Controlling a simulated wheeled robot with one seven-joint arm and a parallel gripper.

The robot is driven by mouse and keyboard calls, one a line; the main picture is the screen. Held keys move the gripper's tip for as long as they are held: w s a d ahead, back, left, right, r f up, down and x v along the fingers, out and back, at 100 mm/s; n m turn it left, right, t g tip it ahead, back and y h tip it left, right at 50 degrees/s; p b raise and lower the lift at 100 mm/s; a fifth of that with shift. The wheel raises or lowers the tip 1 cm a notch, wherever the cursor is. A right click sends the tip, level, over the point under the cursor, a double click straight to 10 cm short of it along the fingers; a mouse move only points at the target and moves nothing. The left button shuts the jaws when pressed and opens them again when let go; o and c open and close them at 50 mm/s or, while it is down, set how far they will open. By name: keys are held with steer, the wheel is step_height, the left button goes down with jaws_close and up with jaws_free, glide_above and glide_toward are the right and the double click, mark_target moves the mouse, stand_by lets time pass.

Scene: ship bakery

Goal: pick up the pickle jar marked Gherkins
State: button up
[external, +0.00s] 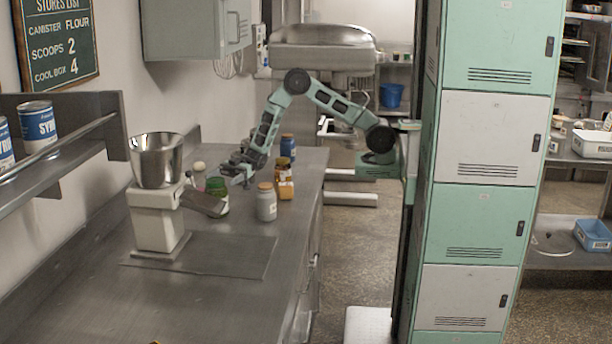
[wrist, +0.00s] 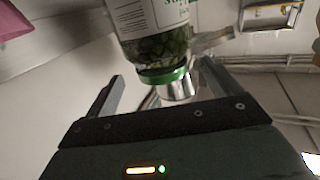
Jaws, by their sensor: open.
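A jar with a green lid (external: 217,184) stands on the metal counter beside the scale, partly hidden by the scale's arm. In the wrist view a glass jar (wrist: 162,48) with green contents, a white label and a green lid appears upside down and cut off by the top edge. Its label is only partly in view and I cannot read Gherkins on it. My gripper (external: 240,175) is just above and to the right of the green-lidded jar. In the wrist view my gripper (wrist: 162,72) is open, with the jar's lid end in line with the gap between the fingertips.
A white scale (external: 155,222) with a steel bowl (external: 157,160) stands close left of the jar. A grey jar (external: 266,205), an orange-brown jar (external: 285,188) and a blue jar (external: 287,147) stand to the right. The front of the counter (external: 190,305) is mostly clear.

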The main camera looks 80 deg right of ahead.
mark_target(211, 182)
steer(key=shift+r+p+x, duration=0.1)
steer(key=shift+p+x, duration=0.5)
steer(key=shift+x, duration=0.9)
steer(key=shift+r+p+x, duration=0.15)
steer(key=shift+p+x, duration=0.4)
steer(key=shift+x, duration=1)
jaws_close()
steer(key=shift+r, duration=0.2)
